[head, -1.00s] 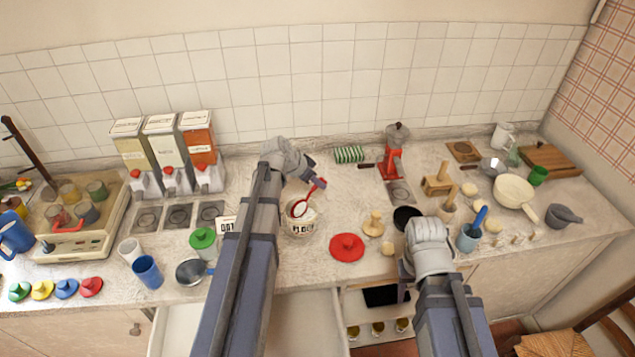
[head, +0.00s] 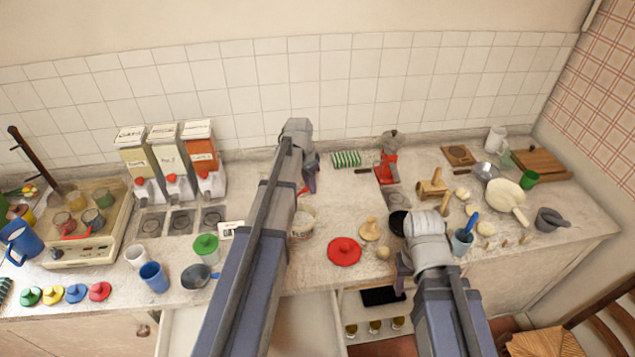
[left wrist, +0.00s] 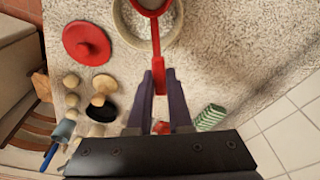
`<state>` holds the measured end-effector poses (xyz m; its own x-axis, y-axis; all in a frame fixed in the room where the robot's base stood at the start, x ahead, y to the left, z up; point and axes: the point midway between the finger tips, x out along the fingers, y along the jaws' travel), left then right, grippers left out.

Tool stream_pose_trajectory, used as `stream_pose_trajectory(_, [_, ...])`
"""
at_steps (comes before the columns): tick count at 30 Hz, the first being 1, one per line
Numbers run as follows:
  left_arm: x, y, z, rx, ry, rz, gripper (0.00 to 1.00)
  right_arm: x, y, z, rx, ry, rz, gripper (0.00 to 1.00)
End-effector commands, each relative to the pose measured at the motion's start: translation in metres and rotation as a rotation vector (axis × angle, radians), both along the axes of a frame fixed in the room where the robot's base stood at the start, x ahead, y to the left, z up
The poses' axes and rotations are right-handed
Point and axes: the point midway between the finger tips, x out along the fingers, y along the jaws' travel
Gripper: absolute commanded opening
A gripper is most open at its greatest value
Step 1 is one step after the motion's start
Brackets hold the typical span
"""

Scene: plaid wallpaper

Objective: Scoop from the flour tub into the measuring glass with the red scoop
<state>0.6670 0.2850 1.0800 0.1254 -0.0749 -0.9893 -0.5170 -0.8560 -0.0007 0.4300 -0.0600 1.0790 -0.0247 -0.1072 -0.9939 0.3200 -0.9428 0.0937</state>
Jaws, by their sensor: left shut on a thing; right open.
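My left gripper (left wrist: 160,85) is shut on the handle of the red scoop (left wrist: 155,42). In the left wrist view the scoop's bowl is over the flour tub (left wrist: 125,28), cut off by the top edge, so its contents are unclear. In the head view the tub (head: 303,229) stands on the counter, partly behind my left arm. My left gripper (head: 310,182) is above and beyond it, and the scoop is mostly hidden. My right gripper (head: 402,272) is open and empty at the counter's front edge. I cannot surely pick out the measuring glass.
A red lid (head: 344,251) lies right of the tub. A red coffee grinder (head: 388,160) and a green-striped thing (head: 346,158) stand behind. Dispensers (head: 170,160) are at the left. A small display (head: 229,229) and green-lidded jar (head: 206,246) stand left of my left arm. Drawers below are open.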

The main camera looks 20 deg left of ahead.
Motion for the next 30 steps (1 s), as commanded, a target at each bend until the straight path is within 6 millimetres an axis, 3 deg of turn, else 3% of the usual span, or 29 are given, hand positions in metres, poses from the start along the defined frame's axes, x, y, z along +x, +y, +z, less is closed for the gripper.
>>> stream_pose_trajectory(30, [-0.072, 0.081, 0.0, -0.001, -0.001, 0.003, 0.0, 0.0, 0.0, 0.0, 0.0, 0.0, 0.0, 0.5])
